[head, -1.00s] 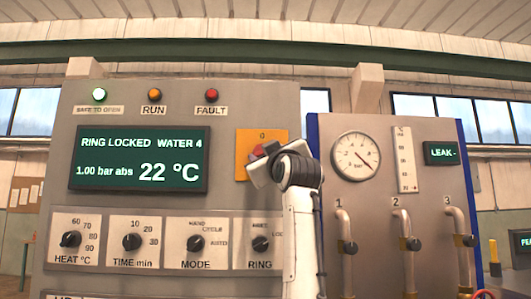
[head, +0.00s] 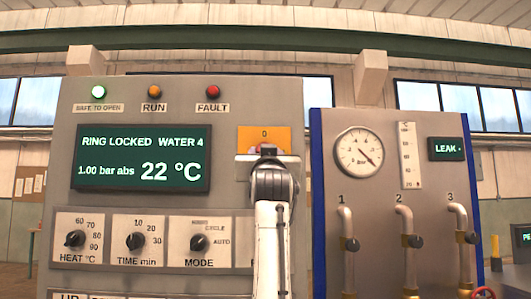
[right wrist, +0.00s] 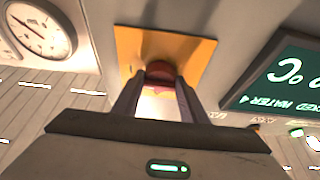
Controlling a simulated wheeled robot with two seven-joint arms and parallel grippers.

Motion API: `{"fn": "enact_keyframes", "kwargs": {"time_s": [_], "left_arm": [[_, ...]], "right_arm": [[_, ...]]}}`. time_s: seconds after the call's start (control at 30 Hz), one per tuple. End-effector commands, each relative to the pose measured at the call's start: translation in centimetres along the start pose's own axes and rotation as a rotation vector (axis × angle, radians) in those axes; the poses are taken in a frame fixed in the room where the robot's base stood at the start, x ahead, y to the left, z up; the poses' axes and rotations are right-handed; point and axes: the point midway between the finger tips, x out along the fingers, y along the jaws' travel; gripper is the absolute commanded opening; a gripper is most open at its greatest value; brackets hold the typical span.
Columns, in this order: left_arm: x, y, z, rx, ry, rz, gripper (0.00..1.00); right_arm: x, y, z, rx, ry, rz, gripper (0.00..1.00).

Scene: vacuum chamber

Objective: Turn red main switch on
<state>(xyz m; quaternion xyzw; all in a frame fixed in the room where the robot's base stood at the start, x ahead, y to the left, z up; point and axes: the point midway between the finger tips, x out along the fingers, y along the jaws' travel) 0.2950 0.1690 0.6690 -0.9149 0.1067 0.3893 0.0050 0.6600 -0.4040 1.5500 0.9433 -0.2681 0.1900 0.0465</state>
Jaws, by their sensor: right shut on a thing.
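The red main switch (head: 267,149) sits on a yellow-orange plate (head: 278,137) on the grey control panel, with a "0" mark above it. My right gripper (head: 267,157) is in front of the plate and hides most of the switch in the head view. In the right wrist view, the red switch knob (right wrist: 161,70) is between the two fingertips of my right gripper (right wrist: 160,82), which is shut on it. The plate (right wrist: 190,52) shows around the knob. My left gripper is not in view.
The display (head: 141,158) reads "RING LOCKED WATER 4", 1.00 bar abs and 22 °C. The green "SAFE TO OPEN" lamp (head: 98,92) is lit. Below are the heat knob (head: 75,239), time knob (head: 136,241) and mode knob (head: 199,242). A gauge (head: 359,152) and pipes stand on the right.

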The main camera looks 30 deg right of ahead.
Motion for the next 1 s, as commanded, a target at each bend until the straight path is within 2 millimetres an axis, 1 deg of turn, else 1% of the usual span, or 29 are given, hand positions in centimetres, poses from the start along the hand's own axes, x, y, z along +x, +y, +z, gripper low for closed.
{"fn": "enact_keyframes", "kwargs": {"time_s": [0.03,0.3,0.33,0.4,0.43,0.67,0.77,0.87,1.0], "left_arm": [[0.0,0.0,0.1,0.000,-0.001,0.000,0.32],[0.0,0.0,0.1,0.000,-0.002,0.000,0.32],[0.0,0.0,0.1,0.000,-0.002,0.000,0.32],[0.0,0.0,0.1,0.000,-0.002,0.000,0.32],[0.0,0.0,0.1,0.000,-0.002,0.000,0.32],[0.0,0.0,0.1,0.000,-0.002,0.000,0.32],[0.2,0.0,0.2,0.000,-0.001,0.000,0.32],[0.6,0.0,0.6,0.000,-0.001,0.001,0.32],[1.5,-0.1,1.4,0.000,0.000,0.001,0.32]], "right_arm": [[0.0,-0.1,0.4,0.003,-0.009,-0.001,0.17],[0.0,-0.1,0.4,0.003,-0.009,-0.002,0.17],[0.0,-0.1,0.4,0.003,-0.009,-0.002,0.42],[0.0,-0.1,0.4,0.002,-0.007,-0.002,0.54],[0.0,-0.1,0.3,0.002,-0.007,-0.002,0.57],[0.0,0.0,0.1,0.002,-0.003,-0.001,0.57],[-0.3,0.0,0.2,0.002,-0.001,-0.001,0.57],[-1.5,0.0,0.3,0.002,-0.001,-0.001,0.57],[-4.2,-0.1,0.5,0.004,0.000,-0.002,0.57]]}}
